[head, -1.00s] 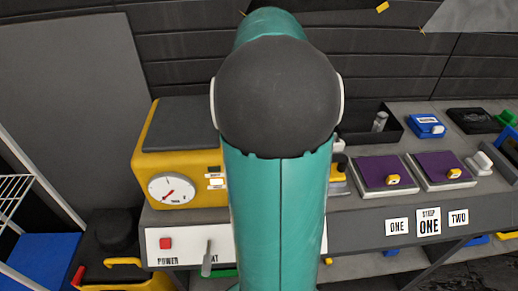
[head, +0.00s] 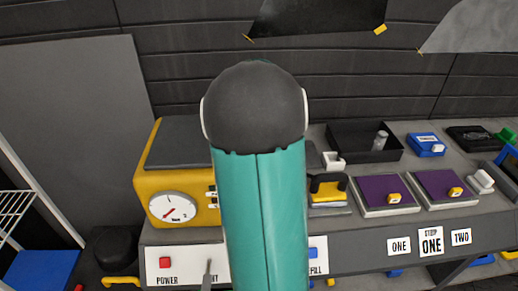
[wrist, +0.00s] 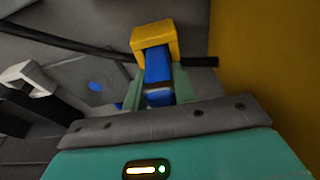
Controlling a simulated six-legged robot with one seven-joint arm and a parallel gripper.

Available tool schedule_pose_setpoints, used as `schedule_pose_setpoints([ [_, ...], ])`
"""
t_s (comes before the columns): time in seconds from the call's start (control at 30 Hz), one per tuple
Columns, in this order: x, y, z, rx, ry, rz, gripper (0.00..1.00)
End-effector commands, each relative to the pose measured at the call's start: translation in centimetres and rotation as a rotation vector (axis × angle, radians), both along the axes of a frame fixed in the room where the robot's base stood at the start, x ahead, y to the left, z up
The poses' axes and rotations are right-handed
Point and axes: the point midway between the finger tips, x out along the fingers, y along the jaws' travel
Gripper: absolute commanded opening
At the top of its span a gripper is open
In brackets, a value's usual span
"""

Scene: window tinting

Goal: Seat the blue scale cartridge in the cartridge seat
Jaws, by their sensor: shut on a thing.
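In the wrist view my gripper (wrist: 157,88) is shut on the blue scale cartridge (wrist: 157,65), held between its two green fingers. A yellow, bracket-like piece (wrist: 155,40) surrounds the cartridge's far end. I cannot tell whether it belongs to the cartridge or is separate. In the head view my arm hides the gripper and cartridge. The yellow machine with a round dial (head: 172,208) stands left of my arm, and a yellow surface fills the wrist view's right side (wrist: 262,60). I cannot make out the cartridge seat for certain.
The bench has a POWER panel (head: 166,264) below the machine. Right of my arm are a yellow-and-black tool (head: 328,188), two purple pads (head: 384,190) (head: 445,186), a black tray (head: 345,148) and a blue box (head: 427,146). A grey panel (head: 75,110) stands at left.

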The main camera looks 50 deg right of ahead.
Motion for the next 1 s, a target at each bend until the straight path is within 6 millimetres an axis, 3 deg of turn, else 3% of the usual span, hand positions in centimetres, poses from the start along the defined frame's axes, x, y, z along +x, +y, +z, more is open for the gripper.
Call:
schedule_pose_setpoints([
  [0.3, 0.0, 0.0, -0.3, 0.001, 0.001, 0.0, 0.0],
  [0.33, 0.0, 0.0, -0.3, 0.001, 0.001, 0.0, 0.33],
  [0.4, 0.0, 0.0, -0.3, 0.001, 0.001, 0.0, 0.46],
  [0.43, 0.0, 0.0, -0.3, 0.001, 0.001, 0.0, 0.49],
  [0.77, 0.0, 0.0, 0.1, -0.001, -0.001, 0.0, 0.49],
  [1.0, -0.5, 0.6, 3.5, -0.003, -0.003, 0.001, 0.49],
])
